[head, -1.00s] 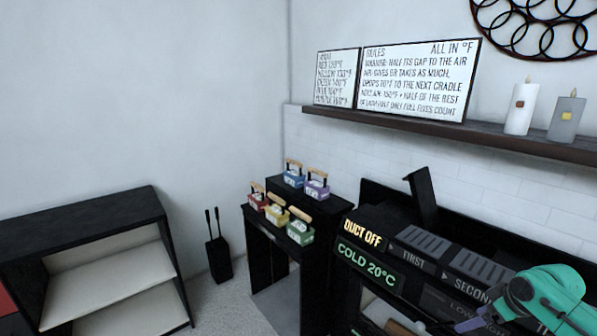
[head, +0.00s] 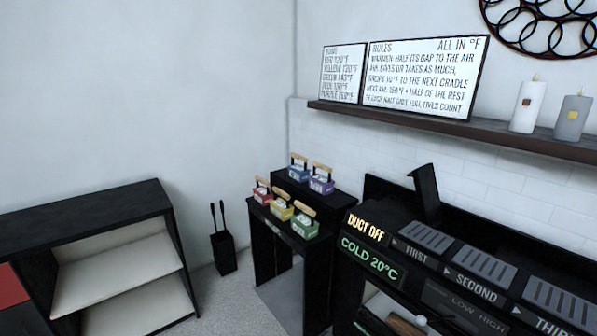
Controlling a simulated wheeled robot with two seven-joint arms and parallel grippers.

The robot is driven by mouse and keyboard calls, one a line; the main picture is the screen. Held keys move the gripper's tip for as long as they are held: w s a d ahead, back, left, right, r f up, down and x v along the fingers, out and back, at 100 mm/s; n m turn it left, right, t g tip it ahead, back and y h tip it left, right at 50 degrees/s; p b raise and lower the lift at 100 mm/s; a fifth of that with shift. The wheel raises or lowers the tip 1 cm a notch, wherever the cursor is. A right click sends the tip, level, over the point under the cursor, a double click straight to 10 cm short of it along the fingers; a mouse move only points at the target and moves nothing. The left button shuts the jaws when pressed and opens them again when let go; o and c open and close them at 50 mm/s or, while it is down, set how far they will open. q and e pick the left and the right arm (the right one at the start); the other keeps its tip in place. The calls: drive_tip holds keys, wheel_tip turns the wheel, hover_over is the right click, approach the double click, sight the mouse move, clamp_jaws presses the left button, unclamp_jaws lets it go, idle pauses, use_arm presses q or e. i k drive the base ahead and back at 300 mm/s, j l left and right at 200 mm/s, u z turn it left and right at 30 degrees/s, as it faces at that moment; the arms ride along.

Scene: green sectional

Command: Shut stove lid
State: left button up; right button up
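The black stove (head: 395,225) stands at the lower right, with vents marked first, second and third along its top. Its lit signs read "DUCT OFF" (head: 366,229) and "COLD 20°C" (head: 369,260). A black panel (head: 425,189) stands up, slightly tilted, at the back of the stove top; I cannot tell if it is the lid. Below the cold sign is an opening with a pale interior and a brown piece (head: 403,325), cut off by the frame. Neither of my grippers is in view.
Several small coloured irons with wooden handles (head: 281,211) sit on stepped black stands (head: 263,237) left of the stove. A black holder with tools (head: 224,254) stands on the floor. A black shelf unit (head: 90,213) is at left. A wall shelf (head: 450,128) holds signs and candles.

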sight(425, 184)
drive_tip(key=i+j+z, duration=0.1)
drive_tip(key=z, duration=0.4)
drive_tip(key=i+j+z, duration=0.1)
drive_tip(key=z, duration=0.4)
drive_tip(key=j+z, duration=0.15)
drive_tip(key=z, duration=0.35)
